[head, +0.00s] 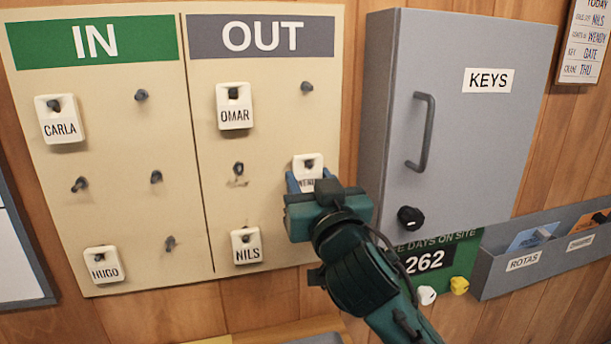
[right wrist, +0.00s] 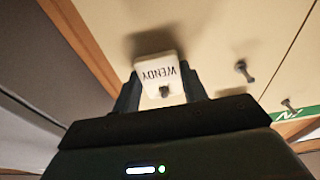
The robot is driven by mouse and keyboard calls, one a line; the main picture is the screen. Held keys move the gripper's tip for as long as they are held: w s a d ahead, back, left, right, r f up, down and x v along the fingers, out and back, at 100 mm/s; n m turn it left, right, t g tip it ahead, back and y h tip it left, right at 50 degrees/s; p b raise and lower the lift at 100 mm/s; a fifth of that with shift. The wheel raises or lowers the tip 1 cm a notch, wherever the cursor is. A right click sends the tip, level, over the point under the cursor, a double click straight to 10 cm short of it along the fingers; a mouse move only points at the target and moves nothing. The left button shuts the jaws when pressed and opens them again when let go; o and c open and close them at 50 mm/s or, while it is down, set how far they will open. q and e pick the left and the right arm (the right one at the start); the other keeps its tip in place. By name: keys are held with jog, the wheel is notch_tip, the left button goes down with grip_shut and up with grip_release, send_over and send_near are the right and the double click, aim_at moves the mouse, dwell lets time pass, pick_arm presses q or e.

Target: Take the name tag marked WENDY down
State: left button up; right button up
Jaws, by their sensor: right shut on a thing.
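The white name tag marked WENDY (head: 308,165) is at the right side of the OUT half of the cream board (head: 203,200). My right gripper (head: 310,183) is shut on it from below and hides part of its lettering in the head view. In the right wrist view the tag (right wrist: 157,72) sits between the two fingers, with WENDY upside down. A dark peg end shows at its hole, so the tag appears to be on its peg. My left gripper is not in view.
Tags OMAR (head: 235,108), NILS (head: 246,247), CARLA (head: 60,120) and HUGO (head: 103,266) hang on the board among several bare pegs. A grey KEYS cabinet (head: 455,120) juts out close right of my gripper. A grey rack (head: 490,270) is lower right.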

jog(key=shift+r, duration=0.2)
dwell(0.3)
jog(key=shift+s+d, duration=0.2)
jog(key=shift+s, duration=0.35)
jog(key=shift+r+p+v, duration=0.25)
jog(key=shift+p+v, duration=0.05)
jog(key=shift+v, duration=1.15)
jog(key=shift+r+p+v, duration=0.2)
jog(key=shift+p+v, duration=0.1)
jog(key=shift+v, duration=1.15)
